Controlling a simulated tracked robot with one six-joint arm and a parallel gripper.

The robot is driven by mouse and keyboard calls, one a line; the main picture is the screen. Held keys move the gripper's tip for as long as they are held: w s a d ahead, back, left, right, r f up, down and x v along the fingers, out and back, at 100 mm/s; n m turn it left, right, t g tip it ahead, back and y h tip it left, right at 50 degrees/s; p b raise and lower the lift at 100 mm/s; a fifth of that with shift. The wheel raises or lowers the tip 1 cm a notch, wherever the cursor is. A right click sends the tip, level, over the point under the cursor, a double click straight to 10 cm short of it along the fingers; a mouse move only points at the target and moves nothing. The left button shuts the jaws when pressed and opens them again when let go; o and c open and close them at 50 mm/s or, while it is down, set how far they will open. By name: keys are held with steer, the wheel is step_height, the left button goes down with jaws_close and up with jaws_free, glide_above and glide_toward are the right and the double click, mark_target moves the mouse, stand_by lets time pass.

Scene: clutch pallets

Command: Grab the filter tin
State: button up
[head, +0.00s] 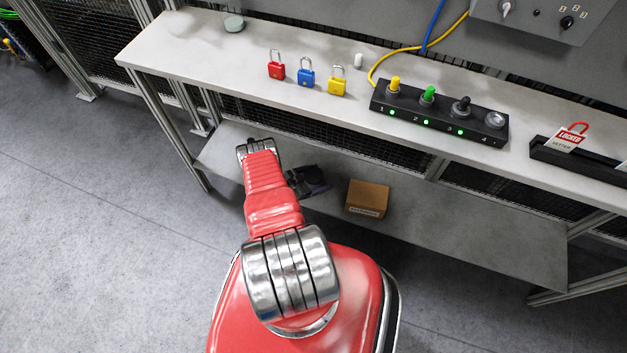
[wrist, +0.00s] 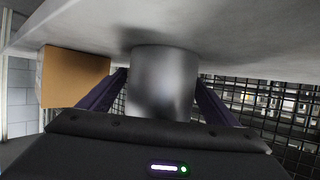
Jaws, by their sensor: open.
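The filter tin, a plain grey metal cylinder (wrist: 163,85), shows in the middle of the wrist view. Its end meets the pale shelf surface, which lies at the top of that picture, so the view looks upside down. My gripper (wrist: 162,80) is open, with one purple finger on either side of the tin. I cannot tell whether either finger touches it. In the head view my gripper (head: 312,182) is low over the lower shelf, partly behind my red arm. I cannot make out the tin there.
A cardboard box (head: 367,198) stands on the lower shelf (head: 470,235) right of my gripper; it shows at left in the wrist view (wrist: 75,78). The bench top (head: 215,50) overhangs, carrying red, blue and yellow padlocks (head: 306,78) and a switch box (head: 440,115). Shelf right of the box is clear.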

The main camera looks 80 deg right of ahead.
steer(key=shift+s+d+f, duration=0.2)
steer(key=shift+s+d, duration=0.15)
stand_by(0.3)
steer(key=c, duration=1.3)
steer(key=shift+r, duration=0.1)
steer(key=shift+c, duration=0.2)
steer(key=shift+r, duration=4.95)
